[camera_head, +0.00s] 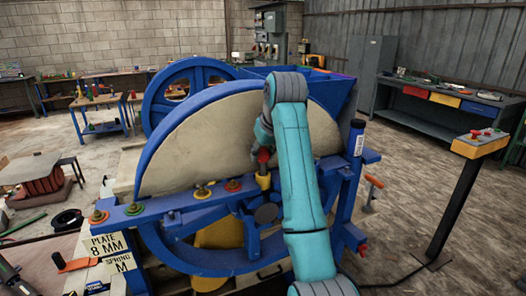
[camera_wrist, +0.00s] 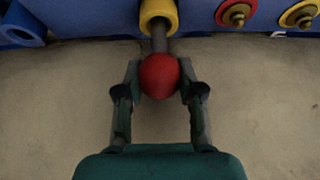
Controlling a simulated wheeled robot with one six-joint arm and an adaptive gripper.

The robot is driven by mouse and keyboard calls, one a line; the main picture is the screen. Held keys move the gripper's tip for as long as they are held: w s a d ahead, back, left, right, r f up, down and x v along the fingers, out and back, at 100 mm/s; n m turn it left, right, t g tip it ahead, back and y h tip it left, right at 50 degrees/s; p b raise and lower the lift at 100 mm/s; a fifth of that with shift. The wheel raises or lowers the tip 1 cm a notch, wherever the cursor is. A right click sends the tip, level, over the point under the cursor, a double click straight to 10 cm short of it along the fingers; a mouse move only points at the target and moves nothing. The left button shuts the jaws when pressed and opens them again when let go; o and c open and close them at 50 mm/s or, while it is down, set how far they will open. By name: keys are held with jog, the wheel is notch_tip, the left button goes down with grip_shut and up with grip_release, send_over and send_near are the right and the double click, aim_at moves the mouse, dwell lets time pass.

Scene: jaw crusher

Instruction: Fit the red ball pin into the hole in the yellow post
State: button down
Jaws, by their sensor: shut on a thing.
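The red ball pin shows in the wrist view as a red ball (camera_wrist: 159,76) with a grey shaft. My gripper (camera_wrist: 159,82) is shut on the ball, one finger on each side. The shaft points at the yellow post (camera_wrist: 158,14), and its end meets the post's opening; how deep it goes is hidden. In the head view the red ball (camera_head: 263,156) is just above the yellow post (camera_head: 263,180), with my gripper (camera_head: 265,148) partly hidden by my arm.
The blue crusher frame (camera_head: 170,222) carries several coloured rings with brass nuts (camera_head: 202,191) left of the post. A pale disc-shaped guard (camera_head: 215,140) stands close behind. A blue cylinder (camera_head: 356,138) stands at the right. A button pedestal (camera_head: 480,144) is farther right.

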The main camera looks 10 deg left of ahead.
aim_at(264, 163)
jog(key=shift+f, duration=1.15)
jog(key=shift+f, duration=0.35)
jog(key=shift+f, duration=0.5)
jog(key=c, duration=0.6)
grip_release()
jog(key=shift+c, duration=0.2)
jog(key=shift+r, duration=0.1)
notch_tip(264, 163, up, 10)
jog(key=shift+f, duration=0.1)
